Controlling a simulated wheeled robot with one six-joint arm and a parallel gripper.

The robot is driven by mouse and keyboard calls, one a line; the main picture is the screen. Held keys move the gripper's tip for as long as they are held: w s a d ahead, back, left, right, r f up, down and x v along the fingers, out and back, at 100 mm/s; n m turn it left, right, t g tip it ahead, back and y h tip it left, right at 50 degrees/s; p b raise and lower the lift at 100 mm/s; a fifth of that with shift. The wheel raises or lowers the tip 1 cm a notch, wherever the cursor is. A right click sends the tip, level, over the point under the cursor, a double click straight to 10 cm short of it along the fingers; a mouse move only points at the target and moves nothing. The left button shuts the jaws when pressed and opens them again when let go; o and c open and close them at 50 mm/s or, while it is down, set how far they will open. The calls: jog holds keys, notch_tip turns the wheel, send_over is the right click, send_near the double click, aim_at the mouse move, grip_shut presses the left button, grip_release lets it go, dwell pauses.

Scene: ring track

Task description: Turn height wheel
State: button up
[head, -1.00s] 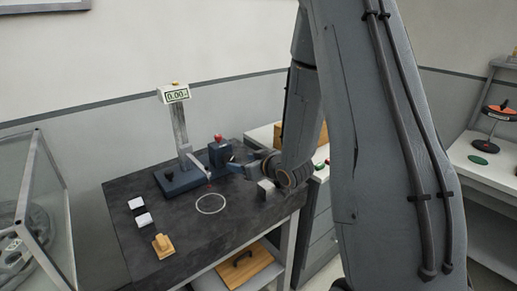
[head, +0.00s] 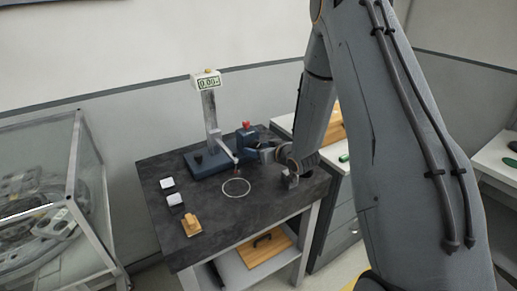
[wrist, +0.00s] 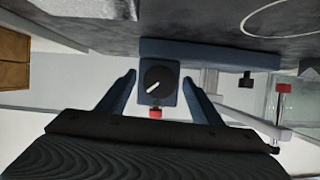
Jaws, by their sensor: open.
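The height gauge stands on the dark table; its display (head: 208,83) tops a grey column and seems to read 0.00. A blue block (head: 246,138) with a red knob on top stands on its base (head: 208,162). In the wrist view, which is upside down, the round black wheel (wrist: 157,80) with a white pointer mark faces me on that block. My gripper (wrist: 158,84) is open, with one blue finger on each side of the wheel, apart from it. In the head view, my gripper (head: 264,154) is close to the block; the wheel is hidden there.
A white ring (head: 236,188) is marked on the table, with a small grey block (head: 290,180) near my wrist. Pale blocks (head: 175,200) and a wooden piece (head: 191,225) lie at the left. A glass case (head: 45,200) stands left of the table.

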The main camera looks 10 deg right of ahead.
jog(key=c, duration=1.1)
jog(key=shift+b, duration=0.3)
jog(key=n+b, duration=0.1)
jog(key=n+h+b, duration=0.1)
jog(key=b, duration=0.1)
jog(key=n+t+h+b, duration=0.1)
jog(key=b, duration=0.1)
jog(key=shift+a+f+n, duration=0.15)
jog(key=shift+a+n, duration=0.1)
jog(key=shift+n, duration=0.15)
jog(key=shift+s+n+t+h+b, duration=0.1)
jog(key=shift+n+t+h+b, duration=0.4)
jog(key=shift+n+h+b, duration=0.7)
jog(key=shift+y+b, duration=0.3)
jog(key=shift+b, duration=0.15)
jog(key=o, duration=1.1)
